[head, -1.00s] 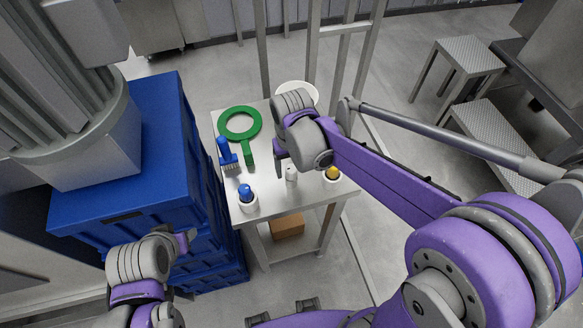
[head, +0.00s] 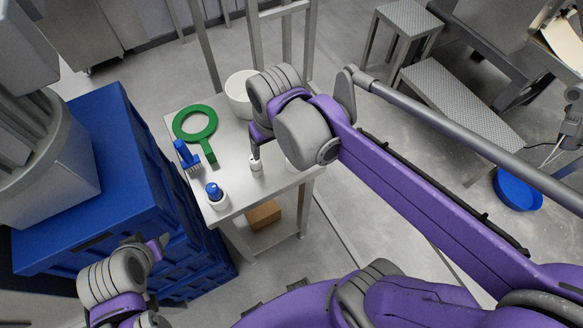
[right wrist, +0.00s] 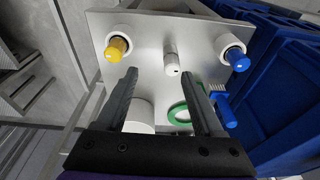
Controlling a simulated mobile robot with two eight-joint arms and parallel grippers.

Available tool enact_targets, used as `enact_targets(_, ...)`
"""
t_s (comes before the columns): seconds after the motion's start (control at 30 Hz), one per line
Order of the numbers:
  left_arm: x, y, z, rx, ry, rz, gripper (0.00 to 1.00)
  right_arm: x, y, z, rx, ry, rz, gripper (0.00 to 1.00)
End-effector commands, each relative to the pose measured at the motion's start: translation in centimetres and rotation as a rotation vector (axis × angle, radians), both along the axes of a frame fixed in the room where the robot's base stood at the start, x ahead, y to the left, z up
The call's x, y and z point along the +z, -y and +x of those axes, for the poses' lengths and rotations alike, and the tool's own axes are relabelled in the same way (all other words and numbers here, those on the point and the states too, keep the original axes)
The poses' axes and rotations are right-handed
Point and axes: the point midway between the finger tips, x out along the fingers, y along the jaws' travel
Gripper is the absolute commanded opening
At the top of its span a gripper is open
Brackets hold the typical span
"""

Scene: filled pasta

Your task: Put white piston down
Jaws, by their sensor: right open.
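The white piston (head: 256,167) stands upright on the steel table (head: 236,187), near its front edge. In the right wrist view the piston (right wrist: 171,66) appears just beyond the gap between my fingertips, standing free between the yellow-topped and blue-topped white cylinders. My right gripper (head: 257,147) is over the table by the piston; its two fingers (right wrist: 158,76) are apart with nothing between them. My left gripper (head: 158,247) is low at the left, beside the blue crates; its opening cannot be made out.
A blue-topped cylinder (head: 216,198), blue brush (head: 187,156), green ring-shaped tool (head: 208,150) and white container (head: 238,93) share the table. The yellow-topped cylinder (right wrist: 117,48) is at the other corner. Blue crates (head: 95,165) stand left. A cardboard box (head: 263,215) is below.

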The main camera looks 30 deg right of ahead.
Motion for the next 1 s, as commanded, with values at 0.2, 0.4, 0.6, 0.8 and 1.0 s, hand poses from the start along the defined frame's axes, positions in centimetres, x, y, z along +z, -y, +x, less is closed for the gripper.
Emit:
enact_targets(0.2, 0.0, 0.0, 0.0, 0.000, 0.000, 0.000, 0.50, -3.1, 2.3, -4.5, -0.017, 0.180, 0.000, 0.69)
enact_targets(0.4, 0.0, 0.0, 0.0, 0.000, 0.000, 0.000, 0.50, -5.2, 3.4, -6.7, -0.024, 0.289, -0.009, 0.69)
enact_targets(0.6, 0.0, 0.0, 0.0, 0.000, 0.000, 0.000, 0.50, -5.8, 3.7, -7.2, -0.027, 0.323, -0.013, 0.69)
enact_targets(0.8, 0.0, 0.0, 0.0, 0.000, 0.000, 0.000, 0.50, -5.8, 3.6, -7.1, -0.025, 0.322, -0.012, 0.69)
enact_targets(1.0, 0.0, 0.0, 0.0, 0.000, 0.000, 0.000, 0.50, -5.8, 3.6, -7.1, -0.025, 0.321, -0.012, 0.69)
